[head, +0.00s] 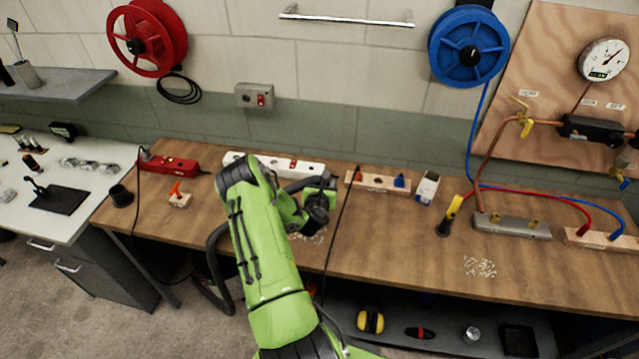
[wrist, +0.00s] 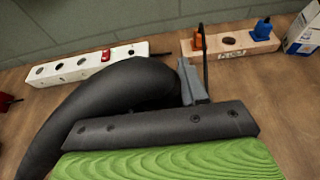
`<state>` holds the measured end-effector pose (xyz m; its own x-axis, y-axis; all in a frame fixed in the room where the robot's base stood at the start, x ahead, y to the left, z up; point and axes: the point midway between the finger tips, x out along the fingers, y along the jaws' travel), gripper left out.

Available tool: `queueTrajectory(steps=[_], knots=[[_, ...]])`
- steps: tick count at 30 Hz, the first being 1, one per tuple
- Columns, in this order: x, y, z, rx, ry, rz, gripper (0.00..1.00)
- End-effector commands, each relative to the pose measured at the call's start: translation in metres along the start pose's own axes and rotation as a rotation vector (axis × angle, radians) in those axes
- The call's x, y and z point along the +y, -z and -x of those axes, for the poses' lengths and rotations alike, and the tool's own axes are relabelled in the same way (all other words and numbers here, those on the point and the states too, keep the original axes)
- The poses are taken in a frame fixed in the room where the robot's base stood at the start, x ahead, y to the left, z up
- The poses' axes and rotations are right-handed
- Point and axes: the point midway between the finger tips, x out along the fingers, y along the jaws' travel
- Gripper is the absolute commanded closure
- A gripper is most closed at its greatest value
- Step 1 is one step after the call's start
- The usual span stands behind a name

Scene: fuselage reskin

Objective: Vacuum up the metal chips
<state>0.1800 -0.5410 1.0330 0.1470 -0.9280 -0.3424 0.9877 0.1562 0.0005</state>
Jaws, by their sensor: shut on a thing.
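One patch of pale metal chips (head: 480,266) lies on the right part of the wooden bench. Another patch of chips (head: 312,238) shows beside my arm at mid-bench, partly hidden by it. My gripper (head: 318,203) is low over the middle of the bench, just behind this nearer patch. It is shut on a dark piece that looks like the vacuum nozzle, mostly hidden. A thick black hose (wrist: 100,105) curves across the wrist view beside a grey finger. It looks like the black hose (head: 213,262) hanging at the bench's front edge. The nozzle mouth is hidden.
A white holed block (head: 232,158) and a wooden holder (head: 365,181) with orange and blue items stand behind my gripper. A small carton (head: 427,187), a yellow-black tool (head: 449,215) and a grey manifold (head: 510,226) stand to the right. A thin black cable hangs near my gripper.

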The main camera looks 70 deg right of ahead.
Motion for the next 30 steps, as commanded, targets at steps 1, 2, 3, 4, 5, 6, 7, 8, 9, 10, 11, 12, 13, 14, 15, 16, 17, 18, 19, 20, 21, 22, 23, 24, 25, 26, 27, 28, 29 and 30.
queueTrajectory(steps=[1,2,3,4,5,6,7,8,9,10,11,12,13,14,15,16,17,18,19,20,21,22,23,24,25,26,27,28,29,30], knots=[[0.000,0.001,0.003,0.001,0.001,0.000,1.00],[0.000,0.001,0.004,0.000,0.001,-0.001,1.00],[0.000,0.002,0.007,-0.001,0.001,-0.001,1.00],[0.000,0.003,0.008,0.000,0.001,-0.001,1.00],[0.000,0.003,0.010,0.000,0.001,-0.001,1.00],[0.000,0.004,0.012,0.000,0.001,-0.001,1.00],[0.000,0.004,0.014,0.000,0.001,-0.001,1.00],[0.000,0.005,0.015,0.000,0.000,0.000,1.00],[0.001,0.006,0.018,0.001,-0.001,0.000,1.00],[0.000,0.007,0.019,-0.001,-0.001,0.000,1.00],[0.000,0.008,0.020,-0.002,0.000,-0.001,1.00],[0.000,0.010,0.022,-0.001,0.001,0.000,1.00],[0.000,0.011,0.023,-0.001,0.001,0.000,1.00],[0.000,0.011,0.025,-0.001,0.001,-0.001,1.00],[0.000,0.013,0.027,-0.001,0.001,-0.002,1.00],[0.000,0.013,0.028,-0.001,0.000,-0.001,1.00],[0.000,0.014,0.030,-0.001,0.000,0.000,1.00],[0.000,0.015,0.032,-0.001,-0.001,0.000,1.00],[0.001,0.015,0.033,-0.001,-0.001,0.000,1.00],[0.003,0.014,0.033,-0.002,-0.002,-0.001,1.00],[0.006,0.014,0.033,-0.002,-0.003,-0.001,1.00],[0.007,0.014,0.033,-0.002,-0.002,-0.001,1.00],[0.009,0.014,0.033,-0.002,-0.001,-0.001,1.00],[0.011,0.013,0.033,-0.002,-0.001,-0.001,1.00],[0.013,0.013,0.033,-0.002,-0.002,-0.001,1.00],[0.015,0.013,0.033,-0.002,-0.002,-0.001,1.00],[0.017,0.013,0.033,-0.002,-0.002,-0.001,1.00],[0.019,0.013,0.033,-0.002,-0.002,-0.001,1.00],[0.021,0.013,0.033,-0.002,-0.001,-0.001,1.00],[0.023,0.013,0.033,-0.002,-0.002,-0.001,1.00]])
